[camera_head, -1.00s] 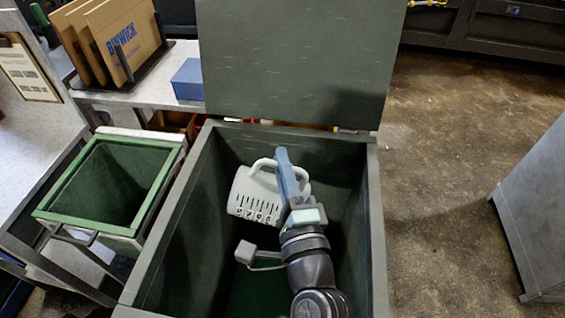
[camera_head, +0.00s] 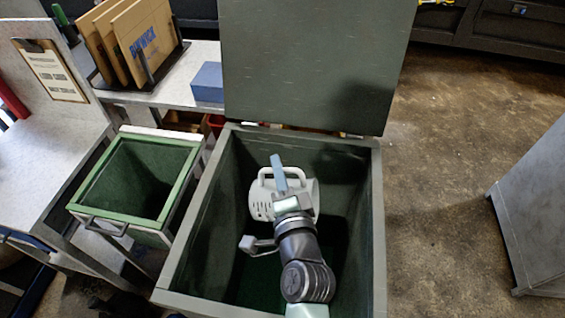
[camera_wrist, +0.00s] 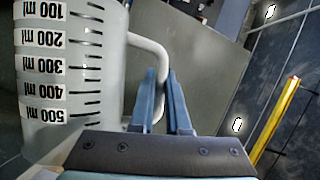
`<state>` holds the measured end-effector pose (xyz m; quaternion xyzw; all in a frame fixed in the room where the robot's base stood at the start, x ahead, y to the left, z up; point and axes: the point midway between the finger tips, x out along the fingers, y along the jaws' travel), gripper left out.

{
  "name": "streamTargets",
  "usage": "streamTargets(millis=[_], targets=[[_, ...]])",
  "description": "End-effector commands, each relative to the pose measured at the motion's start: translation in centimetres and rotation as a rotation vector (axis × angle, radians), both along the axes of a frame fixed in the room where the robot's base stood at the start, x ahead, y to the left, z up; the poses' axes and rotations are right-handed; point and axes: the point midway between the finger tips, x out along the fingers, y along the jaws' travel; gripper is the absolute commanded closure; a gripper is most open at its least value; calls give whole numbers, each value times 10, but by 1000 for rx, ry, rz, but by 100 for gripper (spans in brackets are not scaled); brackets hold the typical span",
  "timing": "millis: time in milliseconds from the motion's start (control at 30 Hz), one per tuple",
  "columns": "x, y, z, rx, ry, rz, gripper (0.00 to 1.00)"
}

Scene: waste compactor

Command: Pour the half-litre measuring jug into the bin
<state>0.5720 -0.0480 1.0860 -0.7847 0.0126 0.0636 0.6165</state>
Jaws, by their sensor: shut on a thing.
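The measuring jug (camera_head: 262,204) is pale grey-white, with a handle on its upper side in the head view. My gripper (camera_head: 278,170) is shut on the handle, its blue-grey fingers side by side. The jug is over or inside the mouth of the large dark green bin (camera_head: 198,235) and looks tipped; the exact tilt is unclear. In the wrist view the jug (camera_wrist: 70,60) shows its 100 to 500 ml scale, 100 uppermost and 500 near my gripper (camera_wrist: 162,80). Its contents are not visible.
The large bin's lid (camera_head: 315,65) stands open behind it. A smaller green-rimmed bin (camera_head: 118,219) stands at the left. Behind are a rack of brown folders (camera_head: 145,38) and a blue box (camera_head: 208,82). Bare floor (camera_head: 440,170) lies to the right, before a grey cabinet (camera_head: 540,210).

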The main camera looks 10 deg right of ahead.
Motion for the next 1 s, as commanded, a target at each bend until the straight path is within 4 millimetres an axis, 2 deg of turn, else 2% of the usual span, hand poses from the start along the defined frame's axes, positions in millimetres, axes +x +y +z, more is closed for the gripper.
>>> streamTargets(millis=[67, 1000], targets=[[1, 3, 6, -26, 7, 1, 100], [7, 22, 15, -282, 90, 0, 100]])
